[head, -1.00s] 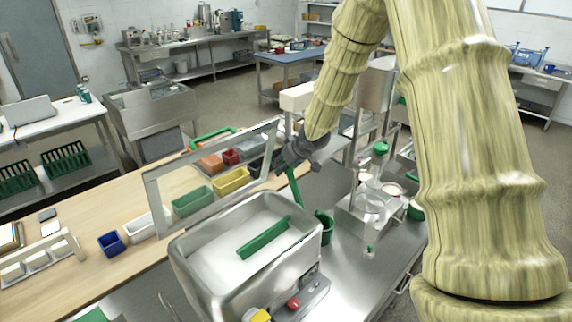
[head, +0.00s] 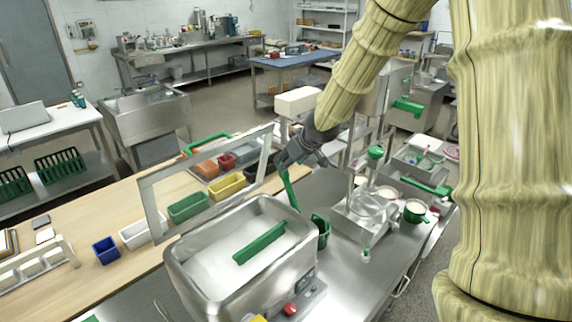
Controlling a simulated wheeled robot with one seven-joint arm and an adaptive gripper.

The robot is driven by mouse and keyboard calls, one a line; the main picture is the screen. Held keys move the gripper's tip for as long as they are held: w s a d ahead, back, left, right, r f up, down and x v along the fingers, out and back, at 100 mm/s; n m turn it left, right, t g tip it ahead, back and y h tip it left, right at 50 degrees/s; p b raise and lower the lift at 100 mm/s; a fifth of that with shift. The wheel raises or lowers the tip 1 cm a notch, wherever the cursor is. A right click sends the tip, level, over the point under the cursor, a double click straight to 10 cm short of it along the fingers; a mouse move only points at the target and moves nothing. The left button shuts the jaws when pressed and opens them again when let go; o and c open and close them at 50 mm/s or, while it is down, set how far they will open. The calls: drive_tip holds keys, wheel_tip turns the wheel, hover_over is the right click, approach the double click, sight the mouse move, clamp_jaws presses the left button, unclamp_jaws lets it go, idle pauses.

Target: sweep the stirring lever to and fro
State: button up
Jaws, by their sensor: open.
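A steel tank (head: 205,285) with an open top stands on the bench at the lower middle, with a green bar (head: 260,242) across it. An upright green lever (head: 290,188) stands at its far right edge and leans slightly; I take it for the stirring lever. My dark grey gripper (head: 300,160) is open at the lever's upper end, pointing down and left. The lever's top is partly hidden by the fingers. I cannot tell whether they touch it.
A clear framed panel (head: 150,212) stands upright behind the tank. A green cup (head: 321,232) stands close to its right side. Further right is a glass apparatus (head: 372,207) with a green knob. Coloured bins, one blue (head: 107,250), line the wooden table at left.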

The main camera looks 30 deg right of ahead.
drive_tip(key=shift+v, duration=2.15)
drive_tip(key=shift+f, duration=0.1)
